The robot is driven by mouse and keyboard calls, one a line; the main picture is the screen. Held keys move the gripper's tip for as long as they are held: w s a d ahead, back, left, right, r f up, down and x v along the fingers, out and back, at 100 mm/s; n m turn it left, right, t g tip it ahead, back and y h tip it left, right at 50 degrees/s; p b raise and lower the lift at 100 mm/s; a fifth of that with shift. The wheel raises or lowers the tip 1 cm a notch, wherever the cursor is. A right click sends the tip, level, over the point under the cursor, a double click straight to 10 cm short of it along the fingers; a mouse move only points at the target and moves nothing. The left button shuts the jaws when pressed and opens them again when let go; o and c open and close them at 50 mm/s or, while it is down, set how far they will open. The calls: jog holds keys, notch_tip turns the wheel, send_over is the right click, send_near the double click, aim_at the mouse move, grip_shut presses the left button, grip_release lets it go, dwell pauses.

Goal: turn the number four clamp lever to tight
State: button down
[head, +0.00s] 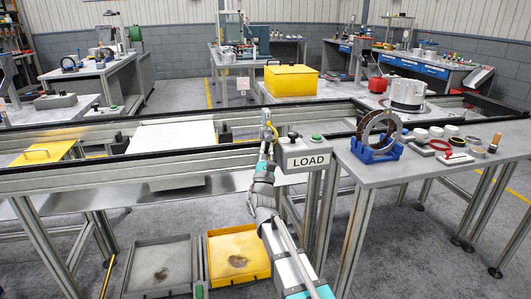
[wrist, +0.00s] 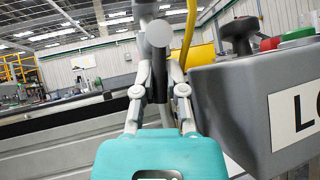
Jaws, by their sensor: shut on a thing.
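My gripper (head: 267,122) is at the front rail, just left of the LOAD box. In the wrist view my gripper (wrist: 152,50) has its two grey fingers close together on a dark grey round-ended part (wrist: 158,34). I cannot tell whether this part is the number four clamp lever, and no number shows on it. A curved yellow piece (wrist: 188,35) is just right of the fingers. The fingers hide much of the held part. No tight marking can be made out.
The LOAD box (head: 305,153) stands close right of my gripper; the wrist view shows its black knob (wrist: 239,32). A white plate (head: 172,136) lies between the rails. A bench (head: 400,172) with a ring in a blue stand (head: 377,148) is at right. Trays (head: 238,257) are below.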

jog(key=shift+w+d+n+y, duration=0.1)
jog(key=shift+d+n+y, duration=0.05)
jog(key=shift+n+y, duration=0.65)
jog(key=c, duration=0.7)
grip_release()
